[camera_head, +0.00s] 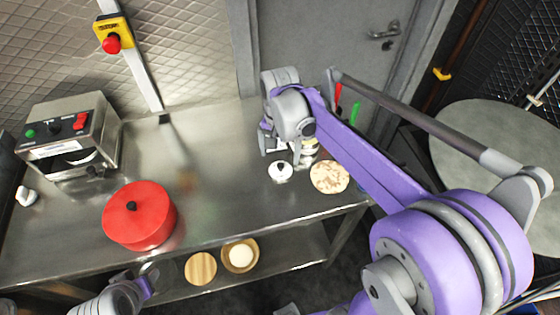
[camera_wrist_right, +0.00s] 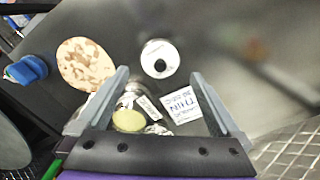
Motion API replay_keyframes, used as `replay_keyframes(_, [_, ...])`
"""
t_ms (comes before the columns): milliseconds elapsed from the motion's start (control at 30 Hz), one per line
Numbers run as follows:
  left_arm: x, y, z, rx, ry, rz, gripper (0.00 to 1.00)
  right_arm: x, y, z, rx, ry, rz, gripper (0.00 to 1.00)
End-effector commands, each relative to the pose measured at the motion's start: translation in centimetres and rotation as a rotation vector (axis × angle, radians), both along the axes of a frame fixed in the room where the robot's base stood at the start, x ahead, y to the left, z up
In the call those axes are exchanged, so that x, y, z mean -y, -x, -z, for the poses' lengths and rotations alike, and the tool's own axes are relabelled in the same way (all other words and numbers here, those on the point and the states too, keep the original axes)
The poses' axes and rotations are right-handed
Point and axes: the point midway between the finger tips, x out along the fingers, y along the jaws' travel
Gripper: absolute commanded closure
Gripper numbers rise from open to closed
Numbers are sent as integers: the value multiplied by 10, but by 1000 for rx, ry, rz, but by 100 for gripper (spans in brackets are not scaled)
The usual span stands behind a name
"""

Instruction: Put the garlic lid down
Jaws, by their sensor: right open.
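A small round white lid with a dark knob, which looks like the garlic lid (camera_head: 280,172), rests on the steel counter near its right end. It also shows in the right wrist view (camera_wrist_right: 160,58), just beyond the fingertips and clear of them. My right gripper (camera_head: 284,156) is open over the counter behind the lid, with nothing clamped in it. In the right wrist view, an uncovered jar with yellowish contents (camera_wrist_right: 129,120) shows between the open fingers (camera_wrist_right: 158,74), beside a white printed label (camera_wrist_right: 182,105). Only part of my left arm shows at the bottom left.
A speckled flatbread (camera_head: 330,177) lies right of the lid. A red lidded pot (camera_head: 139,217) and a control box (camera_head: 70,135) stand left on the counter (camera_head: 215,150). A wooden disc (camera_head: 201,268) and a bowl (camera_head: 229,263) sit below. The counter's middle is clear.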

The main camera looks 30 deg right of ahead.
Motion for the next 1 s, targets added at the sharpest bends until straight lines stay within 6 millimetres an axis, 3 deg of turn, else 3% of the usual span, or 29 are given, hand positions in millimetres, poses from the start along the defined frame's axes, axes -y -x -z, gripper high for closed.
replay_keyframes(200, [0,-2,-4,4,0,0,50,0,0,-38,0,0,0,0])
replay_keyframes(433, [0,-2,-5,4,0,0,50,-5,9,-49,27,5,-47,0])
replay_keyframes(567, [0,-2,-5,4,0,0,50,-20,36,-39,116,24,-196,0])
replay_keyframes(800, [0,-2,-5,4,0,0,50,-49,99,0,337,116,-571,0])
replay_keyframes(1000, [0,-2,-5,4,0,0,50,-61,129,28,448,188,-765,0])
